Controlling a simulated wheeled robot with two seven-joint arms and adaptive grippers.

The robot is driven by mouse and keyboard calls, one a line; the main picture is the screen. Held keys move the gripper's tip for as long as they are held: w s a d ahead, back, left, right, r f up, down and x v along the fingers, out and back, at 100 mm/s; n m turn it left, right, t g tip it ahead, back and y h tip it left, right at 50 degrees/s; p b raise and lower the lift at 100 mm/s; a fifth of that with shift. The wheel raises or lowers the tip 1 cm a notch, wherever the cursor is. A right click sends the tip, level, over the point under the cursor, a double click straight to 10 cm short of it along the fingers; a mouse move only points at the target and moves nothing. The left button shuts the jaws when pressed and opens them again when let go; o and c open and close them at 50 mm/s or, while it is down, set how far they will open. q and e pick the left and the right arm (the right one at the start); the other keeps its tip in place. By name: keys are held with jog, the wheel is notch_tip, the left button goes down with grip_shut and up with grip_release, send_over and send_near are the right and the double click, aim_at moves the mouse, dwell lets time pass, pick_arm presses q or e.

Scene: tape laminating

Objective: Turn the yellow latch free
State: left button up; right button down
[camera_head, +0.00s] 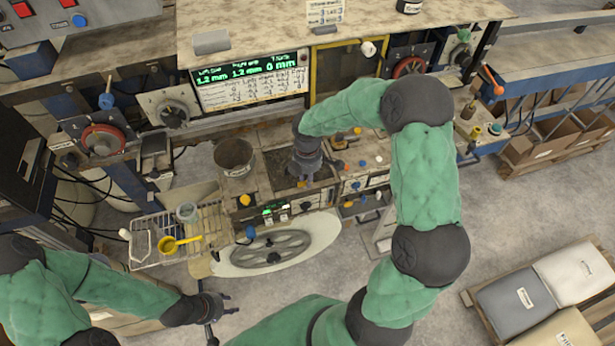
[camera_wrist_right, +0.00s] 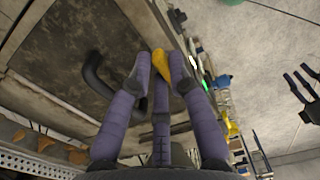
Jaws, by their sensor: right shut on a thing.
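The yellow latch (camera_wrist_right: 160,63) shows in the right wrist view, at the edge of a worn metal surface. My right gripper (camera_wrist_right: 157,75) has its dark fingers closed around it from both sides, and the fingers cover part of it. In the head view my right gripper (camera_head: 304,178) points down over the dark recessed top of the machine, and I cannot make out the latch there behind it. My left gripper (camera_head: 226,304) hangs at the lower left with its fingertips apart, empty and away from the machine.
A dark curved handle (camera_wrist_right: 98,80) lies left of my fingers in the wrist view. A large handwheel (camera_head: 270,252) sits below.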

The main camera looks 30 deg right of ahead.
jog(key=c, duration=1.1)
grip_release()
jog(key=shift+c, duration=0.2)
notch_tip(320, 180, up, 12)
